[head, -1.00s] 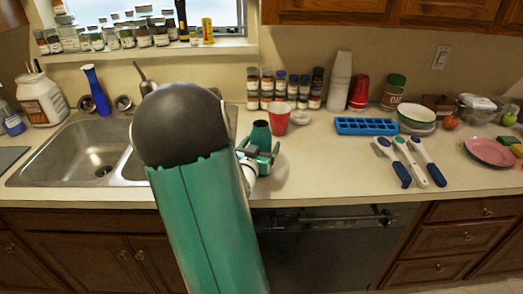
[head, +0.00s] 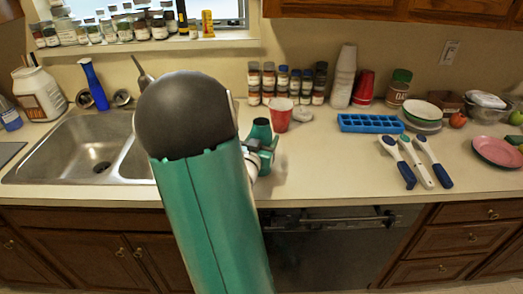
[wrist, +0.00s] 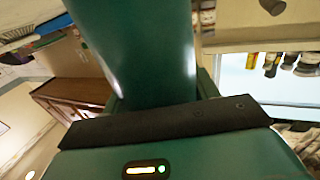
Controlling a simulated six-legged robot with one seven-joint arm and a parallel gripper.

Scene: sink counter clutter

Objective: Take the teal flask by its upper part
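The teal flask (head: 261,129) stands on the counter just right of my arm, beside the red cup (head: 281,115). Its dark open top shows in the head view, and its lower part is hidden by my gripper. My gripper (head: 264,146) is at the flask, largely hidden behind my arm. In the wrist view the flask (wrist: 150,50) looms large and teal, directly in front of the gripper's palm and between its finger parts. Whether the fingers press on it is not clear.
A white lid-like item (head: 301,114) lies close behind the flask. Spice jars (head: 287,84) stand by the wall. A blue ice tray (head: 370,123) and several utensils (head: 412,160) lie to the right. The sink (head: 85,155) is left. Counter between flask and utensils is clear.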

